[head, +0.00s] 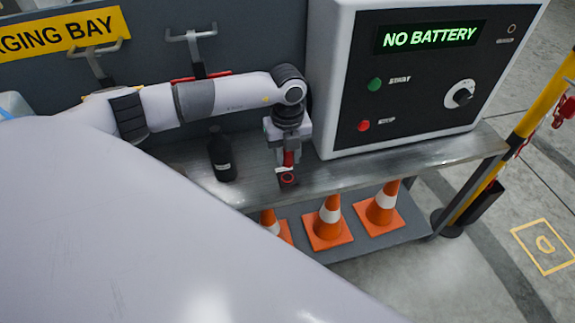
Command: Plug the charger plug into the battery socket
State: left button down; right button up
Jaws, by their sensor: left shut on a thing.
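My left gripper (287,160) points down just above the front part of the metal bench. It is shut on a red piece, which looks like the charger plug (288,158). The lower end of the red piece (287,179) is dark and close to the bench top; I cannot tell whether it touches anything. The charger box (412,85) stands to the right on the bench, and its green display (430,37) reads NO BATTERY. I cannot make out the battery socket. My right gripper is not in view.
A dark bottle (221,158) stands on the metal bench (400,156), left of the gripper. Orange cones (328,222) stand on the shelf below. A yellow post (520,135) is at the right. A large pale surface hides the lower left.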

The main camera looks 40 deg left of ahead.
pick_arm(q)
jog(key=shift+r, duration=0.35)
notch_tip(320, 180, up, 6)
jog(key=p, duration=0.5)
jog(key=shift+p, duration=0.3)
